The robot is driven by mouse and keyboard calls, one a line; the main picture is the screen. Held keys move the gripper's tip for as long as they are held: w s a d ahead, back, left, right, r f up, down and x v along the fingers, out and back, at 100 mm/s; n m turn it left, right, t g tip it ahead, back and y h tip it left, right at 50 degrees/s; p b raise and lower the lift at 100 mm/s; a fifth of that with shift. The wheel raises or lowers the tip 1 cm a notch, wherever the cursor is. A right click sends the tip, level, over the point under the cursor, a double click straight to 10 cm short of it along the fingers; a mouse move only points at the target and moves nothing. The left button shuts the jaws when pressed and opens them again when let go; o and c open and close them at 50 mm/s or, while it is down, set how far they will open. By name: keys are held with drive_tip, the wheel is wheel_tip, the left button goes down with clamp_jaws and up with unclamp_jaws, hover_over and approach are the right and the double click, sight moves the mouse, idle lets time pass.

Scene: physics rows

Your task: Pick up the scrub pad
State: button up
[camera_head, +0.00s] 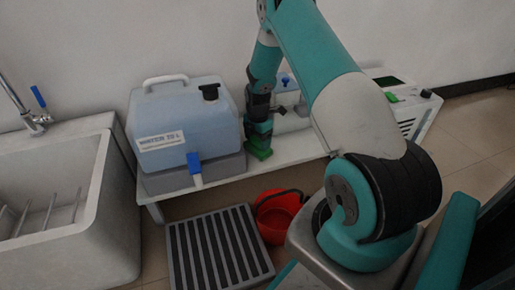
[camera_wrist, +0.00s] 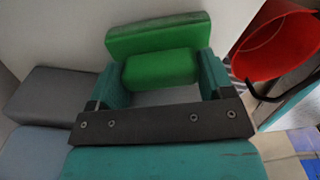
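The scrub pad is green, with a wide slab and a narrower bright green block on it. In the wrist view the scrub pad (camera_wrist: 160,68) sits between the two teal fingers of my gripper (camera_wrist: 160,80), and the block meets both fingers with no clear gap. In the head view my gripper (camera_head: 258,128) points down at the white bench, with the scrub pad (camera_head: 259,152) at its tips, right of the water tank. Part of the pad is hidden by the fingers. I cannot tell whether it touches the bench.
The blue water tank (camera_head: 180,115) on its grey base stands close left of my gripper. A white bench (camera_head: 290,150) runs beneath. A red bucket (camera_head: 275,222) and a slatted grey mat (camera_head: 220,250) are on the floor. A sink (camera_head: 60,200) is far left, a white-green box (camera_head: 408,105) right.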

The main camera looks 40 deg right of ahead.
drive_tip(key=shift+c, duration=1.3)
drive_tip(key=shift+r, duration=0.1)
wheel_tip(320, 180, up, 20)
drive_tip(key=p, duration=1)
